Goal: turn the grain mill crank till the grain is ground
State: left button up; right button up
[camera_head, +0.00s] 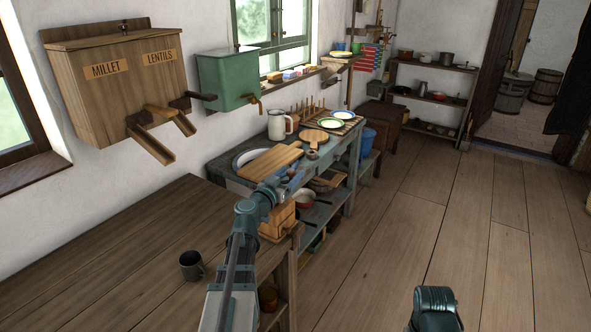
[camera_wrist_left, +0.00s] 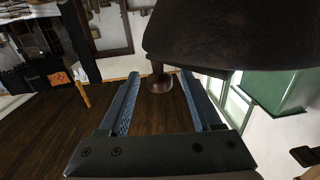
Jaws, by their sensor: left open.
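A wooden box (camera_head: 278,222) stands at the table's far right end, partly hidden behind my left arm; it may be the grain mill, but no crank shows clearly in the head view. My left gripper (camera_head: 292,184) is over that end of the table. In the left wrist view its fingers (camera_wrist_left: 159,92) are open. A dark turned wooden knob (camera_wrist_left: 158,80) shows between the fingertips, below a large dark wooden piece (camera_wrist_left: 215,30). I cannot tell whether the fingers touch the knob. The grain is not visible. My right gripper is out of view.
A crowded counter with a wooden board (camera_head: 270,162) lies beyond. Floor at right is clear.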

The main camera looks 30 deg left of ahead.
pick_arm(q)
jog(key=shift+w, duration=1.95)
grip_shut()
